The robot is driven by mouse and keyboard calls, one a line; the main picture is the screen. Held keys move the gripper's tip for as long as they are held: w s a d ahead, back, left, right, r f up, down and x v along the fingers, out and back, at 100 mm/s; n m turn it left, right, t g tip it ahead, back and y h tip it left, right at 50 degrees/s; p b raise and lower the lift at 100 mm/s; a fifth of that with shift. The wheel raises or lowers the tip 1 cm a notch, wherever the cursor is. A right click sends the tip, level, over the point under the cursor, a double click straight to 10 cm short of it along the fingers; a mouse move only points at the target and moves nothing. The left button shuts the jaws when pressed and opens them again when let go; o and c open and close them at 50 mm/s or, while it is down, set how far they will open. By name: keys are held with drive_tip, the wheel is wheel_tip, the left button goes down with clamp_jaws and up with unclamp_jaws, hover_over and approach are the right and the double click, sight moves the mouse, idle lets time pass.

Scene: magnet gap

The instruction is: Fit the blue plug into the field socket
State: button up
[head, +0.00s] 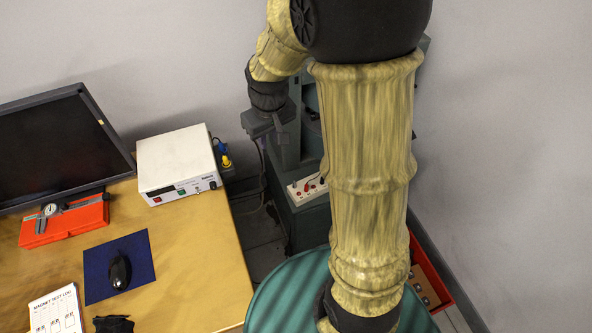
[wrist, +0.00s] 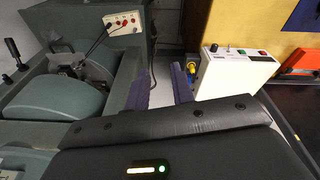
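The blue plug (head: 222,149) is small and stands beside the right side of the white power supply, next to a yellow part. It shows in the wrist view (wrist: 190,65) just right of my right finger, partly hidden. A white socket panel (head: 308,189) with a red plug and a dark lead is on the green magnet; it also shows in the wrist view (wrist: 122,23). Which of its holes is the field socket I cannot tell. My gripper (wrist: 160,85) is open, with nothing between its purple fingers. In the head view its fingers are hard to make out.
The white power supply (head: 178,165) stands at the wooden desk's (head: 195,250) right edge, near a monitor (head: 60,145) and a red case (head: 64,222). The green magnet (wrist: 60,100) fills the wrist view's left. A floor gap lies between desk and magnet.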

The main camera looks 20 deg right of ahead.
drive_tip(key=s+d+m, duration=0.2)
drive_tip(key=s, duration=0.9)
drive_tip(key=shift+s+d+f+m+t, duration=0.2)
drive_tip(key=shift+s+f+m+t, duration=0.1)
drive_tip(key=shift+m, duration=0.1)
drive_tip(key=shift+w, duration=0.1)
drive_tip(key=p+v, duration=0.2)
drive_tip(key=shift+w+r+p, duration=0.2)
drive_tip(key=shift+r+p, duration=0.15)
drive_tip(key=shift+r, duration=0.05)
drive_tip(key=shift+s, duration=0.15)
